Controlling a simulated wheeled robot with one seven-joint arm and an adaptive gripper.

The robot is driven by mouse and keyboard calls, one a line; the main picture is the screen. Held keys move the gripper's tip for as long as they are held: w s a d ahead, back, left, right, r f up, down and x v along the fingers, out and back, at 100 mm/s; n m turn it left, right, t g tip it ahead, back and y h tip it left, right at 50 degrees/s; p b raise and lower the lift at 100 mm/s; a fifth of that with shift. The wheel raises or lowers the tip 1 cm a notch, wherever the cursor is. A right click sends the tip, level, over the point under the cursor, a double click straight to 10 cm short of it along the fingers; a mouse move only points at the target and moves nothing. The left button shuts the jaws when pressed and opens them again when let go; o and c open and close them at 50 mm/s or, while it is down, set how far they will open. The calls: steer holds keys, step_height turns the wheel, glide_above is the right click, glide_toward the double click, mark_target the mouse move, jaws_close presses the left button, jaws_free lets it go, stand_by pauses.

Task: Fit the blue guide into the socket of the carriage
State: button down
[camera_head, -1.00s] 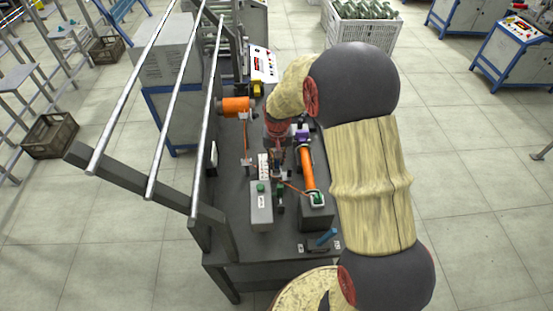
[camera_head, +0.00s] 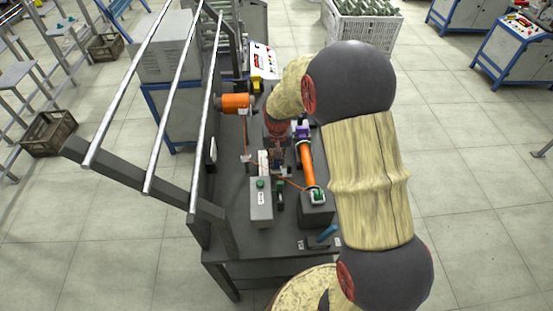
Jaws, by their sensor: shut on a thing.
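My gripper (camera_head: 278,166) points down over the middle of the dark worktable, among the small parts behind the grey box. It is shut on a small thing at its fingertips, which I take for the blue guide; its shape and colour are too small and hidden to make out. The carriage and its socket lie in the crowded area around the fingertips, and I cannot separate them from the gripper. I cannot tell whether the held thing touches the socket.
A grey box with a green button (camera_head: 261,206) stands in front of the gripper. An orange roller (camera_head: 307,166) lies to its right, an orange spool (camera_head: 235,103) behind left. A blue lever-like piece (camera_head: 327,233) is at the table's front right. Metal rails (camera_head: 178,104) rise on the left.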

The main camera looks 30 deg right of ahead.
mark_target(277, 173)
steer(key=shift+f+b, duration=0.8)
steer(key=shift+f, duration=0.75)
steer(key=shift+s+f, duration=0.1)
steer(key=shift+f, duration=0.05)
steer(key=shift+s+f, duration=0.2)
steer(key=shift+s+a+f, duration=0.15)
steer(key=shift+s+f, duration=0.15)
steer(key=shift+f, duration=0.05)
steer(key=c, duration=2.6)
jaws_free()
steer(key=shift+s+f, duration=0.1)
steer(key=shift+f, duration=0.15)
steer(key=o, duration=1)
steer(key=shift+f, duration=0.1)
steer(key=shift+w, duration=0.2)
